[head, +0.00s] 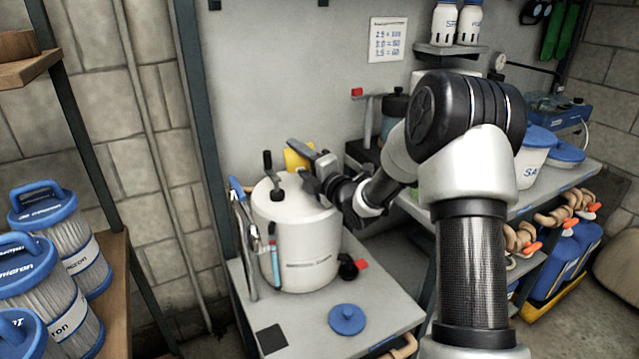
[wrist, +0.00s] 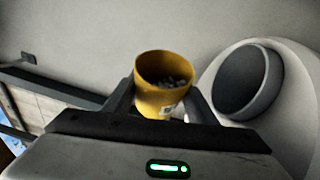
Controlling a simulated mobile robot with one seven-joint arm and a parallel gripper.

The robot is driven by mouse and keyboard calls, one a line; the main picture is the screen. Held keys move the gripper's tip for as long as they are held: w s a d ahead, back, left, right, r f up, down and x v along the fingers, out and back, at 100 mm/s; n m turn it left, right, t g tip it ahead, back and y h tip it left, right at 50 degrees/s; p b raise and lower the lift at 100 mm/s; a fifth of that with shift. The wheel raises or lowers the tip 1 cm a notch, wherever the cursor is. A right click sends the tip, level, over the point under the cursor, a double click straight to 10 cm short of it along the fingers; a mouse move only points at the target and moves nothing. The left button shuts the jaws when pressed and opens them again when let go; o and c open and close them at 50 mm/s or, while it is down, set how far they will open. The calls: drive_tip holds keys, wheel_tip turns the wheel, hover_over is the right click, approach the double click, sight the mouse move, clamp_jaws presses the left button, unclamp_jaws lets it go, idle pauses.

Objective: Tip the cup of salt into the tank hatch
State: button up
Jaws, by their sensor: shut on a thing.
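The yellow cup (head: 295,158) is held in my gripper (head: 308,166) above the white tank (head: 305,255). In the head view, I cannot make out the hatch opening behind my gripper. I cannot tell how far the cup is tilted.
A blue lid (head: 347,319) and a black square (head: 271,338) lie on the low table (head: 385,318) around the tank. A black handle (head: 268,162) rises from the tank top. Blue-topped filters (head: 60,235) stand at the left, and a bench with white tubs (head: 530,165) at the right.

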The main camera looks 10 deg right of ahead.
drive_tip(key=shift+d+r+m+t+b, duration=0.25)
drive_tip(key=shift+m+b, duration=0.45)
drive_tip(key=shift+b, duration=0.25)
drive_tip(key=shift+d+r+m+t+b, duration=0.15)
drive_tip(key=shift+r+m+t+b, duration=0.1)
drive_tip(key=shift+m+b, duration=0.55)
idle(0.8)
drive_tip(key=shift+d+r+m+t+b, duration=0.2)
drive_tip(key=shift+r+m+b, duration=0.2)
drive_tip(key=shift+r+m, duration=0.1)
drive_tip(key=shift+d+r+m+t+b, duration=0.15)
drive_tip(key=shift+r+m+t+b, duration=0.05)
drive_tip(key=shift+r+m+b, duration=0.25)
idle(1.8)
drive_tip(key=shift+d+r+m, duration=0.15)
drive_tip(key=shift+m, duration=0.2)
idle(0.8)
